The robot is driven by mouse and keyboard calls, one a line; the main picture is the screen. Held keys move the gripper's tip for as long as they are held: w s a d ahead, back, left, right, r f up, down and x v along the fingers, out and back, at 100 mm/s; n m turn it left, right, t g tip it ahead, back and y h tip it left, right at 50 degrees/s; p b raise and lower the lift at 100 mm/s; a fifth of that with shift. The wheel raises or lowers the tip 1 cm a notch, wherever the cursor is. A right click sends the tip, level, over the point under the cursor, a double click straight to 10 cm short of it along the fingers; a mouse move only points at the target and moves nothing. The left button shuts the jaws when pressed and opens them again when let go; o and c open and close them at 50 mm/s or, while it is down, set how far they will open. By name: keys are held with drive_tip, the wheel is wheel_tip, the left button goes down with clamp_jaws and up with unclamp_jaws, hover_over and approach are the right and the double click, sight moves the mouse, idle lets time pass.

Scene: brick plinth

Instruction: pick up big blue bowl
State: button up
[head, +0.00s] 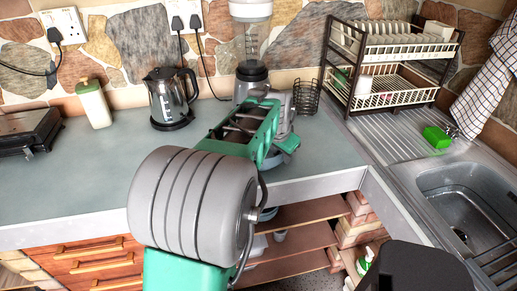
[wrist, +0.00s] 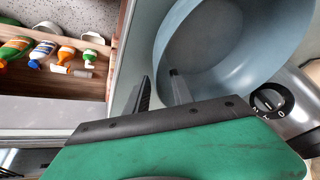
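The big blue bowl (wrist: 215,65) fills the upper right of the wrist view, its hollow facing the camera. In the head view a small part of the bowl (head: 288,150) shows on the counter behind my arm, which hides most of it. My gripper (wrist: 160,82) is at the bowl's near left rim in the wrist view. Its two fingers stand apart, one outside the rim and one over the inside of the bowl. I cannot tell whether either finger touches the wall. In the head view the fingertips are hidden by my green and grey arm.
A blender-like appliance (head: 251,80) stands close behind the bowl; its dial (wrist: 268,101) shows beside the bowl. A kettle (head: 171,97), a wire holder (head: 307,97) and a dish rack (head: 336,75) stand around. Open shelves (head: 300,240) lie below the counter edge.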

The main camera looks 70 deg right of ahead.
drive_tip(key=shift+d+f, duration=0.3)
drive_tip(key=shift+f, duration=0.25)
drive_tip(key=shift+c, duration=0.3)
clamp_jaws()
idle(0.7)
